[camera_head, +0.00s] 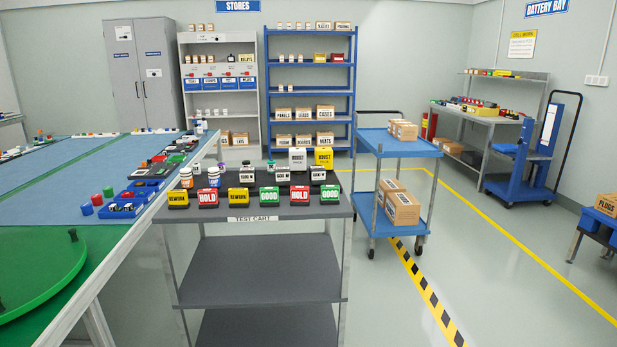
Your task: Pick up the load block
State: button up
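The test cart (258,254) stands in front of me, a grey cart with shelves. On its top, behind a row of signs, are a few dark blocks with white labels: one at the left (247,174), one in the middle (282,173) and one at the right (318,174). Behind them stand a white box (298,158) and a yellow box (323,157). The small labels are not clearly readable, so I cannot tell which one is the load block. The signs partly hide the items behind. My gripper is not in view.
Red, yellow and green signs such as this HOLD sign (208,198) line the cart's front edge. Small bottles (186,177) stand at its left. A blue cart (399,146) with cartons is behind right. A bench with a green turntable (38,265) is left.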

aim_at(283, 177)
jog(key=i+l+u, duration=0.2)
jog(key=i+l, duration=0.2)
jog(key=l, duration=0.2)
jog(key=i+l, duration=0.2)
jog(key=i+l+u, duration=0.15)
jog(key=l, duration=0.25)
jog(key=i+l+u, duration=0.1)
jog(key=l, duration=0.25)
jog(key=i+l+u, duration=0.1)
jog(key=i+l, duration=0.15)
jog(key=i+l+u, duration=0.1)
jog(key=l, duration=0.35)
jog(key=i+l+u, duration=0.1)
jog(key=i+l, duration=0.35)
jog(key=i, duration=0.7)
